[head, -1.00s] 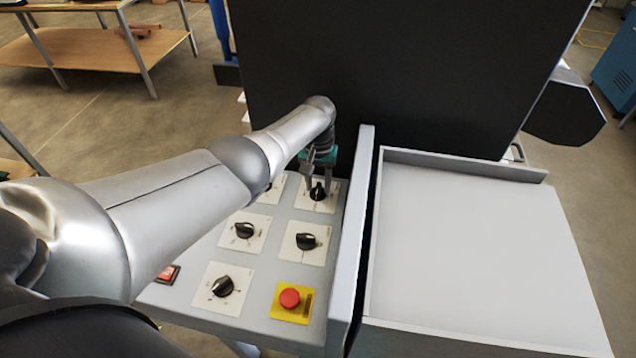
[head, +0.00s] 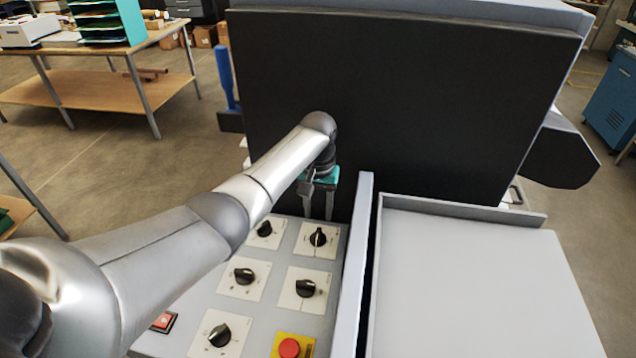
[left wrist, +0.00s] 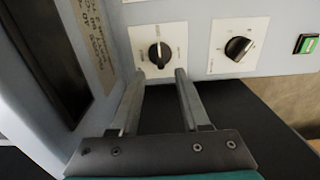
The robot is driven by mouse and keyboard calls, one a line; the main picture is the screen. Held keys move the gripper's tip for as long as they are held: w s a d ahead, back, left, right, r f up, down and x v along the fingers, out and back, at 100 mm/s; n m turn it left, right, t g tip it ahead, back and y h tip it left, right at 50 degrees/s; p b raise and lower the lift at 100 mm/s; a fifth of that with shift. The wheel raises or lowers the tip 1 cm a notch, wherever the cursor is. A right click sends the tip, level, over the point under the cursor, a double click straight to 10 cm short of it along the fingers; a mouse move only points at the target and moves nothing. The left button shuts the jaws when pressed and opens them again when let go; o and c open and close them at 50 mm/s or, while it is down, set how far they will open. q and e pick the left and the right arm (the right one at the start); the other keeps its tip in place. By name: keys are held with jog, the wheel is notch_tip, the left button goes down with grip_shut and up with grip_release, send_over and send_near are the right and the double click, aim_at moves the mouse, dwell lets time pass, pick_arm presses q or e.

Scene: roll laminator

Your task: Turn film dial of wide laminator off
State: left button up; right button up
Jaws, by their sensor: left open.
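The laminator's control panel (head: 262,293) carries several black dials on white plates. The far right dial (head: 318,237) has its knob pointing roughly along the panel's length; it also shows in the left wrist view (left wrist: 160,54), upright there. Its lettering is too small to read, so I cannot tell which dial is the film dial. My left gripper (head: 318,216) is open and empty, just beyond and above this dial. In the left wrist view the fingertips (left wrist: 160,75) point at the dial, one to each side of it and apart from it. My right gripper is not in view.
Other dials sit close by, at far left (head: 265,229), middle right (head: 305,288) and front left (head: 219,335). A red emergency button (head: 289,347) is at the front. A raised metal side wall (head: 357,270) borders the panel. The black laminator housing (head: 400,100) stands behind.

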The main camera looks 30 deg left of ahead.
pick_arm(q)
notch_tip(320, 180, up, 8)
jog(key=shift+f, duration=0.1)
dwell(0.6)
